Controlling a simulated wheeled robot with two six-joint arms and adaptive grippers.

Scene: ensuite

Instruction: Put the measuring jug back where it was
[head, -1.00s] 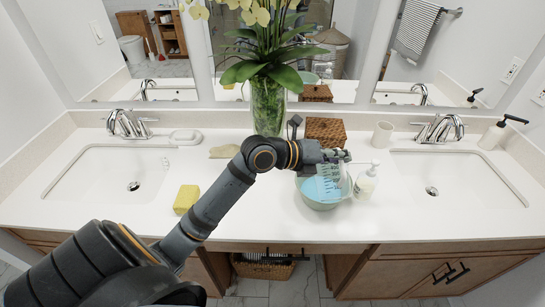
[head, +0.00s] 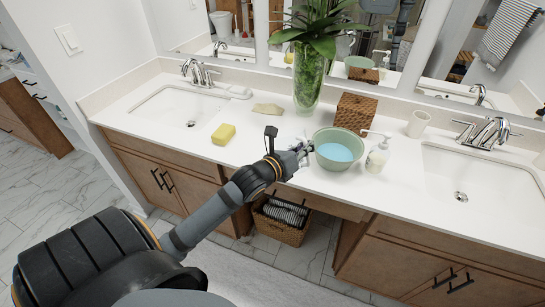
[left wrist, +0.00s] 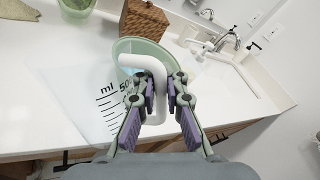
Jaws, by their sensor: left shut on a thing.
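The measuring jug (left wrist: 103,108) is clear, with black "ml" marks and a white handle (left wrist: 157,72), in the left wrist view. My left gripper (left wrist: 160,98) is shut on that handle. The jug's body lies left of the fingers. In the head view my left gripper (head: 304,150) is over the counter's front part, just left of the green bowl (head: 318,154); the jug is hard to make out there. The bowl holds blue liquid (head: 335,152), and its rim shows behind the handle in the left wrist view (left wrist: 128,45). My right gripper is not in view.
A pump bottle (head: 377,157) stands right of the bowl. A woven box (head: 355,112) and a glass vase (head: 308,85) stand behind. A yellow sponge (head: 223,134) and tan item (head: 267,110) lie left. White counter (head: 245,155) is bare near the sponge. Sinks flank both sides.

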